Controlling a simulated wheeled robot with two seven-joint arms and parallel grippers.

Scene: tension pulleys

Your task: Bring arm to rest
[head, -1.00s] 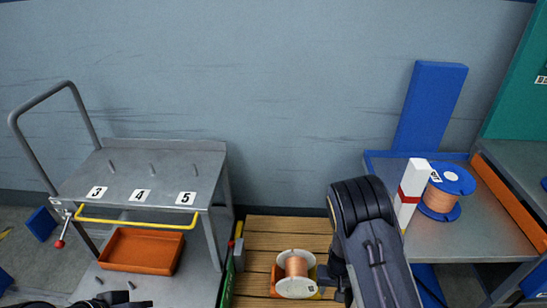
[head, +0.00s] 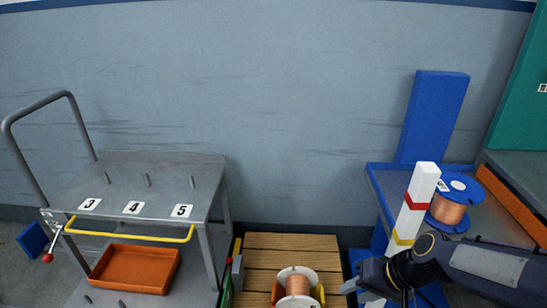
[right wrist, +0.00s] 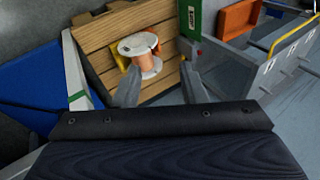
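My right arm comes in from the right in the head view, and its gripper (head: 354,286) points left, beside the wooden pallet. In the right wrist view the two fingers (right wrist: 160,86) stand apart with nothing between their tips. A spool of copper wire with white flanges (head: 297,284) sits on the pallet in a yellow and red holder; it also shows in the right wrist view (right wrist: 146,56), beyond the fingers and apart from them. My left gripper is not in view.
A grey cart (head: 150,188) with pegs numbered 3, 4 and 5 stands left, an orange tray (head: 135,268) below. A white post with coloured bands (head: 417,200) and a blue-flanged copper spool (head: 451,206) stand right. The pallet (head: 290,245) lies between.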

